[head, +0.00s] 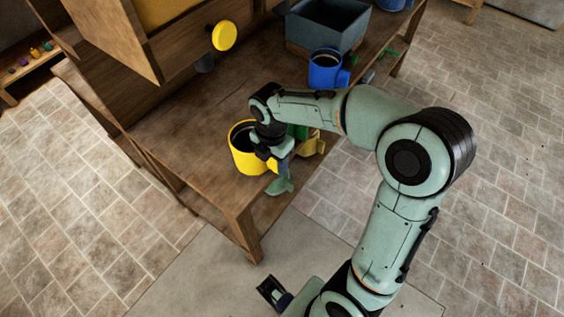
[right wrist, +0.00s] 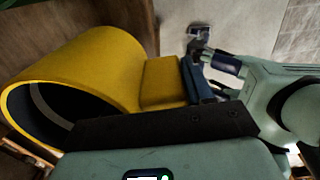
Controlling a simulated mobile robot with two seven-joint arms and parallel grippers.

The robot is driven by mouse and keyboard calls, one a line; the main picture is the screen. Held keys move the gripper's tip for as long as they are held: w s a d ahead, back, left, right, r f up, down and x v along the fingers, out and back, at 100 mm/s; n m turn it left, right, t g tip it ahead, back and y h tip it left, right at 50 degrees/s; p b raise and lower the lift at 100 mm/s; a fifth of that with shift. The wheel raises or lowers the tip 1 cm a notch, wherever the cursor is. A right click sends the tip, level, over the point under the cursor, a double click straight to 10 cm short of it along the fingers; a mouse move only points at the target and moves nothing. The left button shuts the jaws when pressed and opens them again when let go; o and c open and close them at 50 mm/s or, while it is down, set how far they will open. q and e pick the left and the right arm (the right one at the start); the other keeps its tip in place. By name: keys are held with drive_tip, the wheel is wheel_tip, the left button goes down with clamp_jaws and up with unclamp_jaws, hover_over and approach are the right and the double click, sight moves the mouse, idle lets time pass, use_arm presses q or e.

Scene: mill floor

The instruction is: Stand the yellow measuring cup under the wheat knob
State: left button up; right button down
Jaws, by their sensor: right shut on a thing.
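The yellow measuring cup (head: 240,160) is upright over the wooden bench near its front end; whether it touches the bench is unclear. My right gripper (head: 274,160) is shut on its blocky handle, which shows in the right wrist view (right wrist: 163,82) beside the dark-mouthed cup (right wrist: 95,65). A round yellow knob (head: 224,36), likely the wheat knob, is on the wooden cabinet front, up and left of the cup.
A blue cup (head: 324,70) with dark contents stands farther along the bench, near a grey-blue bin (head: 325,25). Small green pieces (head: 389,53) lie near the bench edge. A yellow piece (head: 313,144) sits beside my right gripper. The bench below the spout looks clear.

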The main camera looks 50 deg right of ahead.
sight(243, 146)
drive_tip(key=w, duration=0.2)
drive_tip(key=w+p, duration=0.1)
drive_tip(key=w, duration=0.1)
drive_tip(key=shift+w+a+f, duration=0.15)
drive_tip(key=shift+w+a, duration=0.05)
drive_tip(key=shift+w, duration=0.05)
drive_tip(key=w, duration=0.2)
drive_tip(key=w+p, duration=0.1)
drive_tip(key=w, duration=0.1)
drive_tip(key=w+p, duration=0.1)
drive_tip(key=shift+w+a+f, duration=0.25)
drive_tip(key=shift+w, duration=0.15)
drive_tip(key=shift+w+f, duration=0.15)
drive_tip(key=shift+w, duration=0.1)
drive_tip(key=shift+s+f+b, duration=0.15)
drive_tip(key=shift+f+b, duration=0.3)
drive_tip(key=shift+f, duration=0.3)
drive_tip(key=shift+c, duration=1.8)
unclamp_jaws()
